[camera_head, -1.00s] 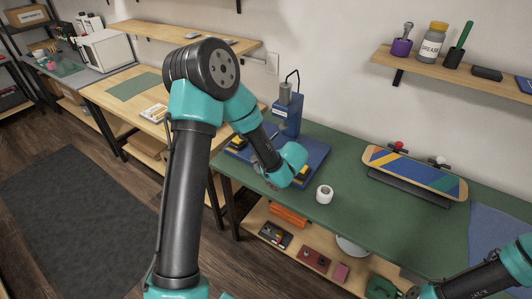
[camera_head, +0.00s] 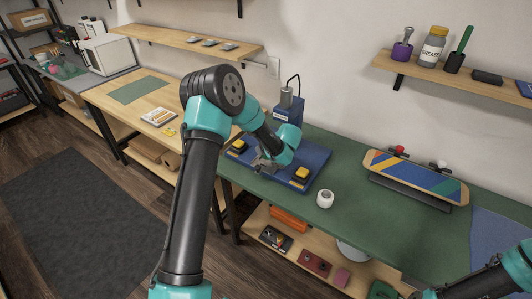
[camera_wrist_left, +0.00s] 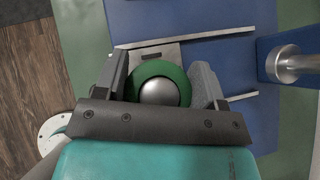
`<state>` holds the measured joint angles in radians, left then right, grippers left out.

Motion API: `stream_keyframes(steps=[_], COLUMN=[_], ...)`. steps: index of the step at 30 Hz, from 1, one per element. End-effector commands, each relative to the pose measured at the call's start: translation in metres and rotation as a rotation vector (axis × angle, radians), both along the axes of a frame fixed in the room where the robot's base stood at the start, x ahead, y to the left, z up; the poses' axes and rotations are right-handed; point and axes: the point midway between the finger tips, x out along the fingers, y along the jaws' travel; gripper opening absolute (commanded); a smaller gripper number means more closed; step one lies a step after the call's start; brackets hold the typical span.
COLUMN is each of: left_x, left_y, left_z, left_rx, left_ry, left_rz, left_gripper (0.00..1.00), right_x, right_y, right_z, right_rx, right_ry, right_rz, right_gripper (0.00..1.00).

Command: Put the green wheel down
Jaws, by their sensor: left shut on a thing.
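My left gripper (camera_wrist_left: 163,88) is shut on the green wheel (camera_wrist_left: 136,76), which has a round silver centre in the left wrist view. In the head view this gripper (camera_head: 262,163) is low over the blue base plate (camera_head: 312,158) of a press, and the wheel is hidden there. The wheel is above a grey plate with metal rails on the blue base; I cannot tell whether it touches. My right gripper (camera_head: 422,293) is at the bottom right edge, largely out of frame, its jaws unclear.
The blue press column (camera_head: 289,112) stands behind the left gripper. Yellow-topped blocks (camera_head: 302,174) sit on the base. A white wheel (camera_head: 325,199) rests on the green bench (camera_head: 375,232). A striped skateboard deck (camera_head: 415,176) with red and white wheels lies on a stand at right.

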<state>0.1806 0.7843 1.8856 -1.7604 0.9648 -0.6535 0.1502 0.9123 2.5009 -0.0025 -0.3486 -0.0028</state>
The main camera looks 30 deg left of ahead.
Motion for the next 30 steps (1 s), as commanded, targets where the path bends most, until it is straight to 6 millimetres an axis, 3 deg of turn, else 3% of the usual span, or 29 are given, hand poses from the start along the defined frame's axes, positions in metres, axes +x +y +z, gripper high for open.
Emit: stream_keyframes(steps=[6,14,26,27,30], left_x=[0.009,0.007,0.007,0.007,0.007], left_y=[0.006,0.005,0.005,0.005,0.005], left_z=[-0.001,-0.035,-0.038,-0.038,-0.038], left_rx=[0.0,0.0,0.0,0.0,0.0], left_ry=[-0.002,0.001,0.0,0.0,0.0], left_rz=[0.001,0.001,0.0,0.0,0.0], left_gripper=[0.31,0.31,0.31,0.66,0.75], right_x=[0.0,0.0,0.0,0.0,0.0], right_y=[0.0,0.0,0.0,0.0,0.0], right_z=[0.0,0.0,0.0,0.0,0.0], right_rx=[0.0,0.0,0.0,0.0,0.0], right_ry=[0.0,0.0,0.0,0.0,0.0], right_rz=[0.0,0.0,0.0,0.0,0.0], right_gripper=[0.43,0.43,0.43,0.43,0.43])
